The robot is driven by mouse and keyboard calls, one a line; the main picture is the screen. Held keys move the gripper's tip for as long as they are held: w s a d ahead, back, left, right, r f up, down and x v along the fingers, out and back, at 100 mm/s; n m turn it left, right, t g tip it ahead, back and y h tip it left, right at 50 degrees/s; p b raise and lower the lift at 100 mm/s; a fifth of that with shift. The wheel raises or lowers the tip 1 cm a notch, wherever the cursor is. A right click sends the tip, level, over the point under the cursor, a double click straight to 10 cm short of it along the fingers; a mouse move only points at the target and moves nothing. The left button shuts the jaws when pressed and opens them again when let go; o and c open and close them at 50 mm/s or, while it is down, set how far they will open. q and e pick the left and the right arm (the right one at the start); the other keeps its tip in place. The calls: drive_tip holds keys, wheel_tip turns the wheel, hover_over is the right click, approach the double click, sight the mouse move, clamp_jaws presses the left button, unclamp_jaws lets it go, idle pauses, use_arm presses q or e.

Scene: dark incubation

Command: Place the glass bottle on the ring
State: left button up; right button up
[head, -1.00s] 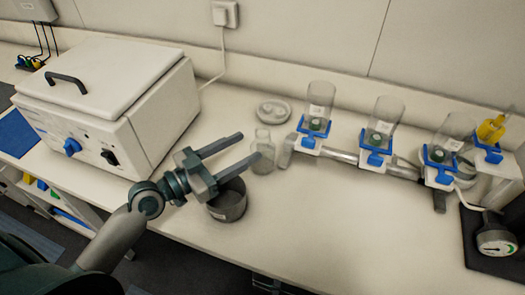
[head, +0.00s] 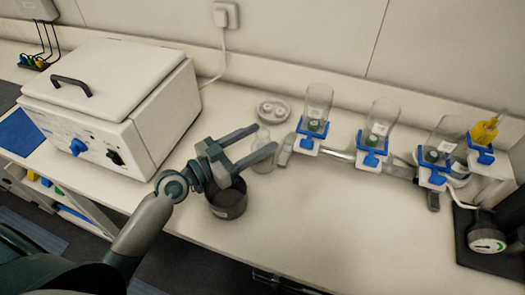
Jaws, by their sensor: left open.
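The clear glass bottle (head: 261,167) stands upright on the bench, left of the filter rack. My left gripper (head: 265,139) is open, its two fingers pointing right. In the picture the fingertips lie on either side of the bottle's upper part, and the lower finger hides some of it. I cannot tell whether they touch it. A dark, round, open-topped vessel (head: 227,205) with a label stands just below the gripper, partly hidden by it. A pale round dish (head: 273,109) with round shapes in it lies behind the bottle. I cannot tell for sure which thing is the ring. My right gripper is out of view.
A white water bath (head: 112,95) with a closed lid stands at the left. A metal rail (head: 342,157) with several clear funnels in blue clamps runs to the right. A pressure gauge (head: 487,239) stands at the far right. The bench's front middle is clear.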

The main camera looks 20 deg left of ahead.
use_arm(q)
clamp_jaws()
drive_tip(key=shift+r, duration=0.1)
wheel_tip(320, 180, up, 10)
drive_tip(key=shift+f, duration=0.1)
idle(0.7)
idle(0.3)
